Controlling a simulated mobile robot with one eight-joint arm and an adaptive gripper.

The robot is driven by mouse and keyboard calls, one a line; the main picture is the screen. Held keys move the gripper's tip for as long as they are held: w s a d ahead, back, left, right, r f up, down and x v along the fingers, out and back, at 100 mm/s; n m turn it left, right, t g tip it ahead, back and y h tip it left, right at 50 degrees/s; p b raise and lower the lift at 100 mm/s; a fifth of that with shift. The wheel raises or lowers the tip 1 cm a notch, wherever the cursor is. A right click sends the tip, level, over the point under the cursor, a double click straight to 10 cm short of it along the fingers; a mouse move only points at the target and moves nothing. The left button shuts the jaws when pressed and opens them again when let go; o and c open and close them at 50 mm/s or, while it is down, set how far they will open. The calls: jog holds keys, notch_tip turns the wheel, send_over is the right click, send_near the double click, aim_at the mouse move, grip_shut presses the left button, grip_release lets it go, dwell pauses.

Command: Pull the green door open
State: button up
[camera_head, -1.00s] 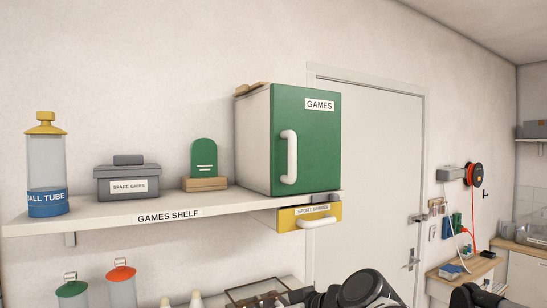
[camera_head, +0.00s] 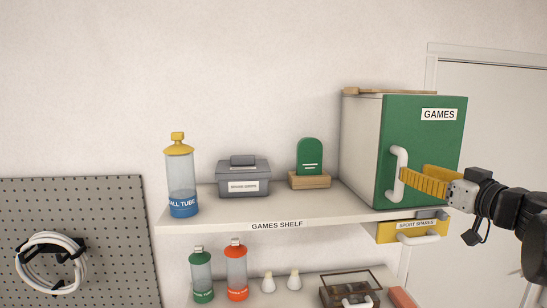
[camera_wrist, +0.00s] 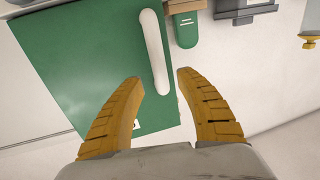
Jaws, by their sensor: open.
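The green door (camera_head: 428,150) of the cabinet marked GAMES is shut, at the right end of the shelf. Its white upright handle (camera_head: 396,175) is near the door's left edge. My gripper (camera_head: 408,177) has yellow ribbed fingers and reaches in from the right, its tips at or close to the handle's lower part. In the wrist view, the two fingers (camera_wrist: 158,82) stand apart with the white handle (camera_wrist: 153,50) just ahead of and between their tips, over the green door (camera_wrist: 90,70). I cannot tell whether a finger touches the handle.
The games shelf (camera_head: 240,219) carries a ball tube (camera_head: 181,180), a grey box (camera_head: 243,180) and a green plaque (camera_head: 309,160) left of the cabinet. A yellow drawer (camera_head: 400,232) with a white handle hangs below the cabinet. A white room door (camera_head: 492,140) is behind, right.

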aim_at(400, 192)
jog(key=x, duration=0.5)
jog(key=shift+p, duration=0.3)
grip_shut()
jog(key=shift+s+d, duration=0.1)
